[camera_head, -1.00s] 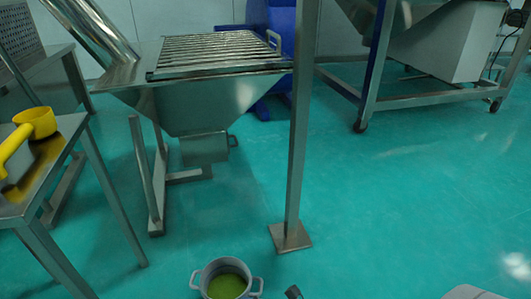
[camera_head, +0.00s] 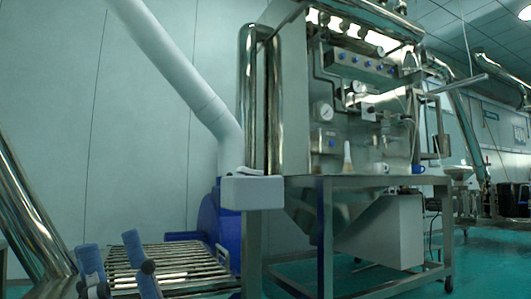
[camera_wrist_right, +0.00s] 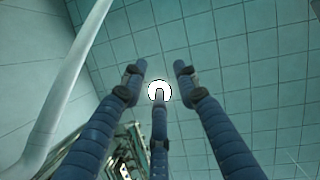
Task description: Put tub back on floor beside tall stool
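My right gripper (camera_head: 120,262) shows at the lower left of the head view, with its blue fingers pointing up in front of a slatted metal grate. In the right wrist view its three fingers (camera_wrist_right: 159,78) are spread apart, with nothing between them. They point up toward the tiled ceiling. My left gripper is not in view. No tub and no tall stool show in either view now.
The slatted grate (camera_head: 170,268) of the sieve lies at the lower left. A steel machine with gauges (camera_head: 345,115) stands on a frame behind. Green floor (camera_head: 485,262) is clear at the lower right.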

